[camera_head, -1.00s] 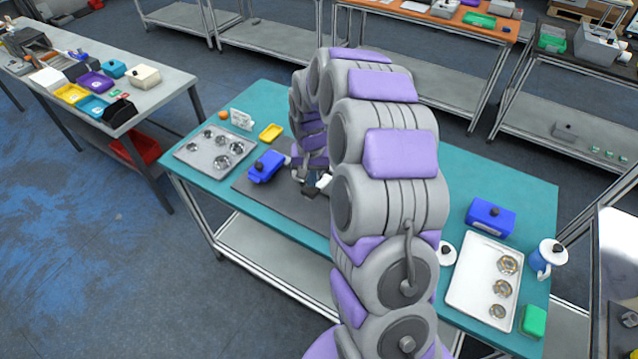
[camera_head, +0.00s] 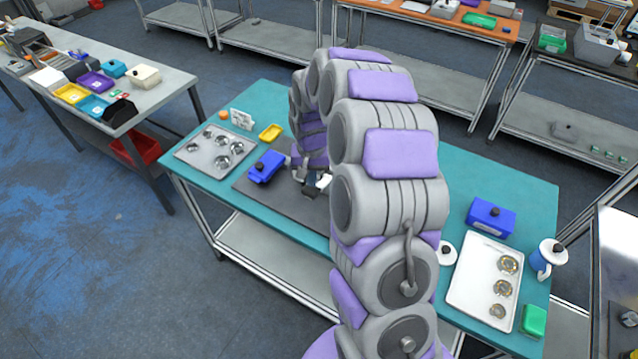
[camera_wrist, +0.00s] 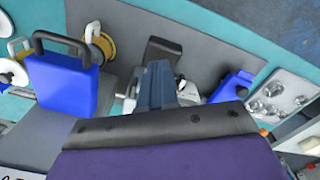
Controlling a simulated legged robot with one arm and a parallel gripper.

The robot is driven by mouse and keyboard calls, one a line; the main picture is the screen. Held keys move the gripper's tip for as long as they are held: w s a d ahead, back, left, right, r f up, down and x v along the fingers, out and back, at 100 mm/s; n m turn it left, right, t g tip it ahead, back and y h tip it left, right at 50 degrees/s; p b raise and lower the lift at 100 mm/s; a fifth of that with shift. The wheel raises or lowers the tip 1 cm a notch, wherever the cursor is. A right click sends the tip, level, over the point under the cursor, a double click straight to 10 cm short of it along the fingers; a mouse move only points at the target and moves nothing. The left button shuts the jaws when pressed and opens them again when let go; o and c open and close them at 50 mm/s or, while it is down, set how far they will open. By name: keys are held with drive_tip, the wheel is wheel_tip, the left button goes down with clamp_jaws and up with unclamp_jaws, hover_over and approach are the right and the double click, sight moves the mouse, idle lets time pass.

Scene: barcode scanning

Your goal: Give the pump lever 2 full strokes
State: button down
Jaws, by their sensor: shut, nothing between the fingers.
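My gripper (camera_wrist: 155,86) is shut and empty in the wrist view. Just beyond its fingertips is a black block-like part (camera_wrist: 163,48), with silvery metal parts (camera_wrist: 188,93) beside the fingers. These may belong to the pump and its lever, but I cannot tell for sure. Whether the fingers touch the black part is also unclear. In the head view, a small black and white piece (camera_head: 317,184) shows on the dark mat (camera_head: 262,190), beside my arm. My arm hides most of that area and my fingertips there.
A blue box with a dark handle (camera_wrist: 62,82) and a yellow spool (camera_wrist: 100,47) stand left in the wrist view. A blue device (camera_head: 266,167) and a tray of round metal parts (camera_head: 187,150) lie left on the teal table (camera_head: 270,97). A white tray (camera_head: 470,290) lies right.

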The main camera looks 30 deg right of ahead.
drive_tip(key=shift+a, duration=0.1)
idle(0.3)
drive_tip(key=shift+f, duration=0.15)
drive_tip(key=shift+a+f+b, duration=0.1)
drive_tip(key=shift+f+b, duration=0.35)
drive_tip(key=shift+f, duration=0.95)
drive_tip(key=shift+f+b, duration=0.6)
drive_tip(key=shift+f, duration=1.8)
drive_tip(key=shift+r, duration=0.1)
drive_tip(key=r, duration=0.2)
drive_tip(key=r+p, duration=0.1)
drive_tip(key=r, duration=0.3)
drive_tip(key=shift+d+r+p, duration=0.25)
drive_tip(key=shift+r+p, duration=0.1)
drive_tip(key=shift+r, duration=0.05)
drive_tip(key=shift+a+r, duration=0.1)
drive_tip(key=shift+r, duration=0.2)
drive_tip(key=shift+a+r, duration=0.1)
drive_tip(key=shift+a, duration=0.05)
